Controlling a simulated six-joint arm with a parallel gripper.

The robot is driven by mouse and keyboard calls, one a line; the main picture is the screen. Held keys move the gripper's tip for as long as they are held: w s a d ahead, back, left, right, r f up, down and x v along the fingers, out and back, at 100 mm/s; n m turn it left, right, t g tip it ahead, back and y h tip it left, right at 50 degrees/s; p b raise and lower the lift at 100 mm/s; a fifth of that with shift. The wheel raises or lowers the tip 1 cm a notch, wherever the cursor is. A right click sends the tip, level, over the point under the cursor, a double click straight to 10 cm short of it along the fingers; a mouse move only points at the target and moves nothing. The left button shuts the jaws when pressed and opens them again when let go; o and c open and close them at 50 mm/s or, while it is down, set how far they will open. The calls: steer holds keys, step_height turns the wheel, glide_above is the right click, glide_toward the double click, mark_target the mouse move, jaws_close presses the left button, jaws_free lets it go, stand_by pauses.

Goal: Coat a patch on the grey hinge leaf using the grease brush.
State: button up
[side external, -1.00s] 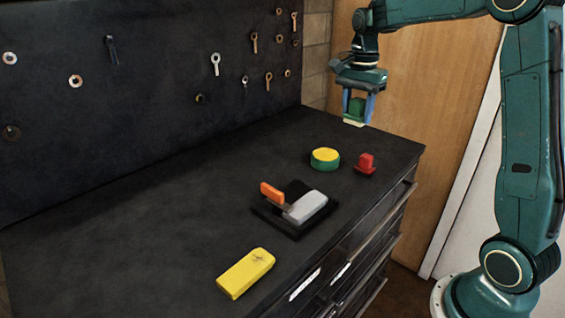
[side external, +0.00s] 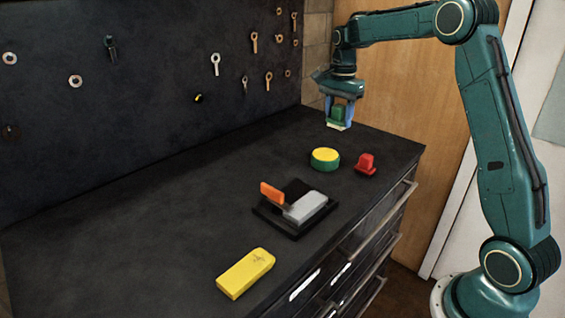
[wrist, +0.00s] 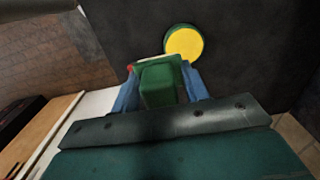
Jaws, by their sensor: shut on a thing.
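My gripper (side external: 338,113) has blue fingers shut on a green block with a pale lower edge, which I take to be the grease brush (side external: 338,114). It is held upright above the far right end of the dark bench, clear of its top. In the wrist view the brush (wrist: 158,84) sits between the blue fingers, its pale edge at the far side. The grey hinge leaf (side external: 306,207) lies on a black base at mid-bench, with an orange upright piece (side external: 272,193) at its left. No coating shows on the leaf.
A round yellow-topped green tin (side external: 325,158) stands between my gripper and the hinge; it also shows in the wrist view (wrist: 184,43). A red block (side external: 366,163) stands right of it. A yellow block (side external: 245,273) lies in front. The bench's left side is clear.

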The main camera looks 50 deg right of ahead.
glide_above(326, 154)
step_height(326, 154, down, 5)
steer(key=shift+a, duration=0.1)
steer(key=shift+f, duration=0.15)
steer(key=shift+f, duration=2.8)
steer(key=shift+f, duration=0.7)
stand_by(0.8)
steer(key=shift+r, duration=0.1)
steer(key=shift+r, duration=3.55)
steer(key=shift+a, duration=0.1)
